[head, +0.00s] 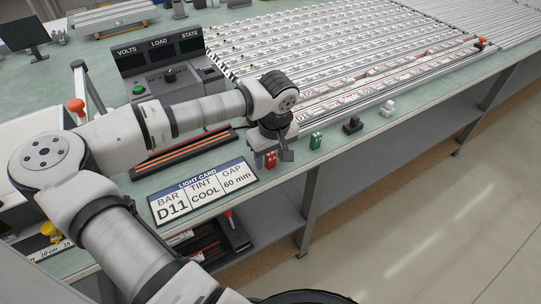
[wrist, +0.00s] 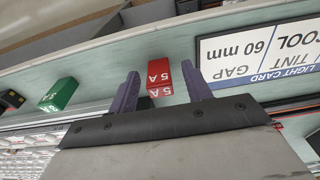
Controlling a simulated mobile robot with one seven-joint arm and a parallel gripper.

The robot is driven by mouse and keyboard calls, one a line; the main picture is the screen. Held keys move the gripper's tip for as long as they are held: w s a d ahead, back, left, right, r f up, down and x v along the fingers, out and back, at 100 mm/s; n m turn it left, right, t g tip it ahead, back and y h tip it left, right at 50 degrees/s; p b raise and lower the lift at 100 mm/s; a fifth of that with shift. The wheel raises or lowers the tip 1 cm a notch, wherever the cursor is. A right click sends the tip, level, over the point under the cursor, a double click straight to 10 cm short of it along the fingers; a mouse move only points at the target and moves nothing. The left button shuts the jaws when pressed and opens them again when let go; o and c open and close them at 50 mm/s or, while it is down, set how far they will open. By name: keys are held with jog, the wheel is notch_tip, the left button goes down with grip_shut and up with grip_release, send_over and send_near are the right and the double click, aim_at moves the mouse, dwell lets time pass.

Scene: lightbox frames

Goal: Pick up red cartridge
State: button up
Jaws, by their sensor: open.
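The red cartridge (wrist: 160,75), marked "5 A", stands on the pale green bench top near its front edge. In the wrist view it lies between and a little beyond the two purple fingers of my gripper (wrist: 163,90), which are open with a gap on each side of it. In the head view the red cartridge (head: 271,160) shows just below my gripper (head: 278,152), partly hidden by it. Whether the fingertips are down at the cartridge's height is hard to tell.
A green cartridge (head: 316,141), a black one (head: 352,125) and a white one (head: 388,108) stand in a row to the right along the bench edge. A light card (head: 203,190) lies to the left. Rows of light bars (head: 350,50) fill the bench behind.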

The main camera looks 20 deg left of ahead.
jog(key=c, duration=1)
jog(key=shift+c, duration=0.2)
